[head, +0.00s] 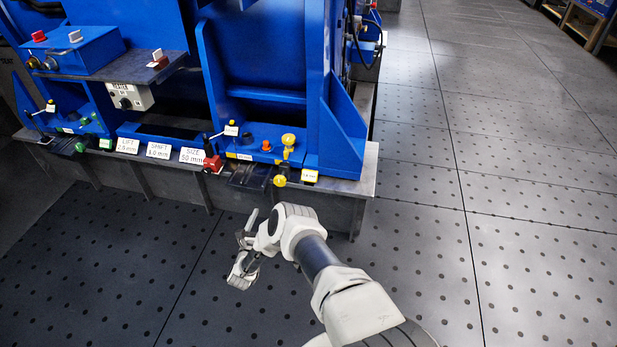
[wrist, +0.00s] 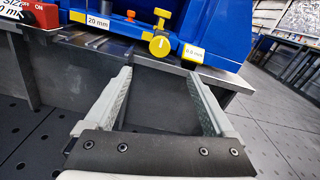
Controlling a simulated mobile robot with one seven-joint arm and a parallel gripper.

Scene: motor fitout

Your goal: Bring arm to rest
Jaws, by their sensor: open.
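My gripper (head: 243,258) is in the head view in front of the blue machine, over the dark perforated floor. It also shows in the wrist view (wrist: 160,88), where its two fingers stand wide apart with nothing between them. Beyond the fingertips are the steel ledge (wrist: 165,69) and a yellow knob (wrist: 159,45) on the blue machine base (wrist: 215,30). The fingers look apart from both. In the head view my arm reaches from the lower right toward the machine, bent at the wrist.
A blue box (head: 85,50) sits at upper left. The floor (head: 530,190) to the right is clear.

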